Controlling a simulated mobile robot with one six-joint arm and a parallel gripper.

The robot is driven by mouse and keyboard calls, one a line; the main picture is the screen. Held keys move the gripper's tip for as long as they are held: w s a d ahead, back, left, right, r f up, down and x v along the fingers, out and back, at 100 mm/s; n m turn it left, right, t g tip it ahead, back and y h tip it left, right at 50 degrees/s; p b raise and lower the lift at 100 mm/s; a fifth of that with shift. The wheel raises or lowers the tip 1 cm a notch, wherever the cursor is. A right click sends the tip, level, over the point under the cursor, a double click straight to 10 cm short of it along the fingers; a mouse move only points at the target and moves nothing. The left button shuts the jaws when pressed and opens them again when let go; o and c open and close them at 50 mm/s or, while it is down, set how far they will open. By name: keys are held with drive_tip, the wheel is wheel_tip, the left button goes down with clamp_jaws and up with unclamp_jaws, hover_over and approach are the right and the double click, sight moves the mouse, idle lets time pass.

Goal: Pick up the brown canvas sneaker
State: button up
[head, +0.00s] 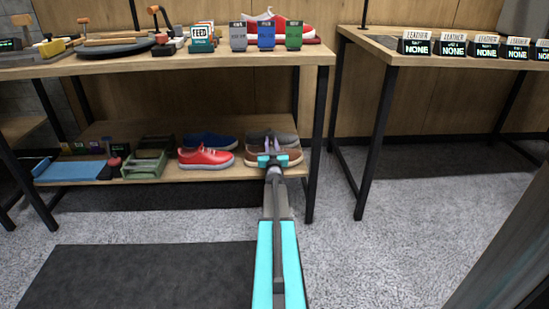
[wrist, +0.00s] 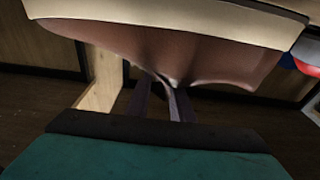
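The brown canvas sneaker (head: 292,157) is on or just above the right end of the lower shelf, with a pale sole. My gripper (head: 272,146) is at its middle and hides part of it. In the wrist view the brown sneaker (wrist: 230,52) fills the top, with its cream sole uppermost in the picture. My gripper's dark fingers (wrist: 163,100) are close together at the sneaker's brown edge, and a thin light strip shows between them. Whether they grip that edge is unclear, as the tips are hidden.
A grey shoe (head: 272,134) is right behind the brown one. A red sneaker (head: 206,158) and a blue shoe (head: 209,139) are to the left on the lower shelf (head: 200,176). The tabletop (head: 150,64) is above, and a table leg (head: 316,140) is close on the right.

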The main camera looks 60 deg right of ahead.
clamp_jaws()
drive_tip(key=shift+r, duration=0.1)
drive_tip(key=shift+r+p, duration=2.2)
drive_tip(key=shift+r, duration=2.75)
